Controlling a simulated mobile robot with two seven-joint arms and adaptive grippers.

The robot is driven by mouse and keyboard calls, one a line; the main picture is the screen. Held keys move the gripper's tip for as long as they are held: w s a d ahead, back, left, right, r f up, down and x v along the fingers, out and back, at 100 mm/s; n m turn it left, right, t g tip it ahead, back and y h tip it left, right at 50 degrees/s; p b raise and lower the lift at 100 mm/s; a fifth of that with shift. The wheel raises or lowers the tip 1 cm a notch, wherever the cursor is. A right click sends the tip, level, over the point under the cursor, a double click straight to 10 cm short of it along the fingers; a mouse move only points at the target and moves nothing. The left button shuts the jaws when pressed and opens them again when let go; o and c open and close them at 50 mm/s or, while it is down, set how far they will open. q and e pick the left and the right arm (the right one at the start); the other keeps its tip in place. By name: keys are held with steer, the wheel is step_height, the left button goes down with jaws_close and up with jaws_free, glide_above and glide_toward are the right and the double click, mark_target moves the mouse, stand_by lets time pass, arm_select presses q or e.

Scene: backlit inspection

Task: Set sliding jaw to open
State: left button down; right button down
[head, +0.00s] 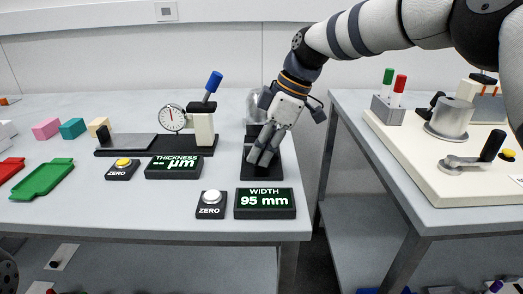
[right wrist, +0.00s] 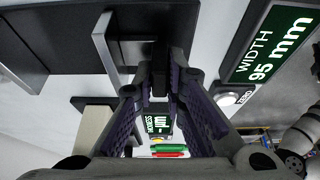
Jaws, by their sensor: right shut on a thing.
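The width gauge has a black base (head: 262,170) near the table's right front corner. Its display (head: 265,202) reads WIDTH 95 mm and also shows in the right wrist view (right wrist: 270,45). My right gripper (head: 259,158) reaches down over this base, and its fingers cover most of the gauge. In the right wrist view its fingers (right wrist: 160,85) close on a dark part that I take for the handle of the sliding jaw (right wrist: 160,58). A pale metal jaw plate (right wrist: 105,50) stands on the base beside it. My left gripper is out of view.
The thickness gauge (head: 155,152) with a blue-handled lever stands to the left, its display (head: 173,167) in front. A white ZERO button (head: 211,197) sits beside the width display. A green tray (head: 42,179) lies far left. A gap separates the right-hand table (head: 440,212).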

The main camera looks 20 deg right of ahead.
steer(key=c, duration=1.6)
jaws_free()
steer(key=shift+s+a+f, duration=0.1)
steer(key=shift+s+f, duration=0.05)
steer(key=shift+s, duration=0.1)
steer(key=shift+c, duration=0.2)
steer(key=shift+r, duration=0.35)
steer(key=v, duration=1.1)
steer(key=shift+r, duration=0.25)
steer(key=shift+f, duration=0.1)
